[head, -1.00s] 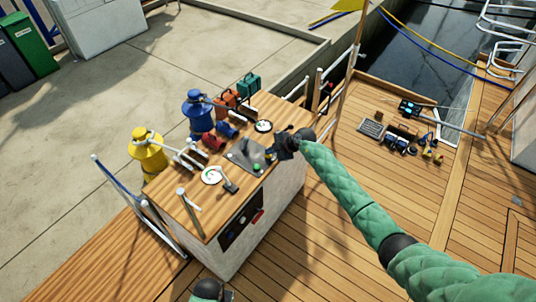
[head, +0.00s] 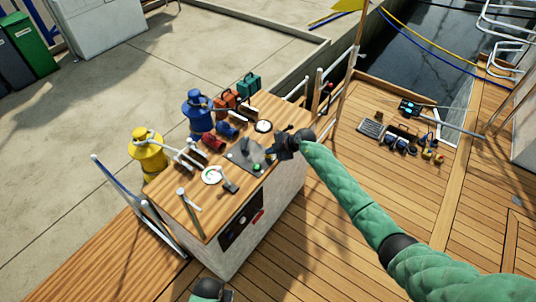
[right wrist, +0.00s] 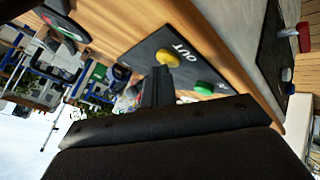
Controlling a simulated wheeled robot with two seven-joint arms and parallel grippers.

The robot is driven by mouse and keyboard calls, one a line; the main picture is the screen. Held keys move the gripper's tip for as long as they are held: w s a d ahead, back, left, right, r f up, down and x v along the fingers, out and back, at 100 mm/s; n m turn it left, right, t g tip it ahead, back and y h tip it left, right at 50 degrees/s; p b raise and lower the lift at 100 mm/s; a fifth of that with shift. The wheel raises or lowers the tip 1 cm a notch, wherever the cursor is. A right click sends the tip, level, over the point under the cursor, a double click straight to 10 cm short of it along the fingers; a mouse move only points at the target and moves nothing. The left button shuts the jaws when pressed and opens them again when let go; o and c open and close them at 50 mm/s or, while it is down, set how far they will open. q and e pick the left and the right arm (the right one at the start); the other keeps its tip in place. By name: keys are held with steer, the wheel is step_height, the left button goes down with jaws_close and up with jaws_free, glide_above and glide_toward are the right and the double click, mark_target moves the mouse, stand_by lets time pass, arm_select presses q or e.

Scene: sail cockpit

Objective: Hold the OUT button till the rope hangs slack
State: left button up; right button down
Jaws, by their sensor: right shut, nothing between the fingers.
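The button panel (head: 240,153) lies on the wooden top of the console. In the right wrist view it is a dark plate (right wrist: 140,47) with a yellow button (right wrist: 167,57) beside the word OUT and a green button (right wrist: 205,88). My right gripper (head: 270,153) is shut and empty above the panel. In the right wrist view its tip (right wrist: 160,71) overlaps the near edge of the yellow button; I cannot tell whether it presses it. A blue rope (head: 430,45) and a yellow rope (head: 425,33) run across the top right; I cannot tell which is meant.
A yellow winch-like drum (head: 148,150) and a blue one (head: 198,110) stand at the console's far side. Metal handles, a round gauge (head: 212,175) and small cases (head: 250,84) are around the panel. Loose gear (head: 400,135) lies on the deck to the right.

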arm_select(q)
steer(key=shift+s+f, duration=0.1)
steer(key=shift+s, duration=0.2)
stand_by(0.4)
steer(key=shift+w, duration=0.5)
steer(key=shift+s, duration=0.1)
stand_by(0.4)
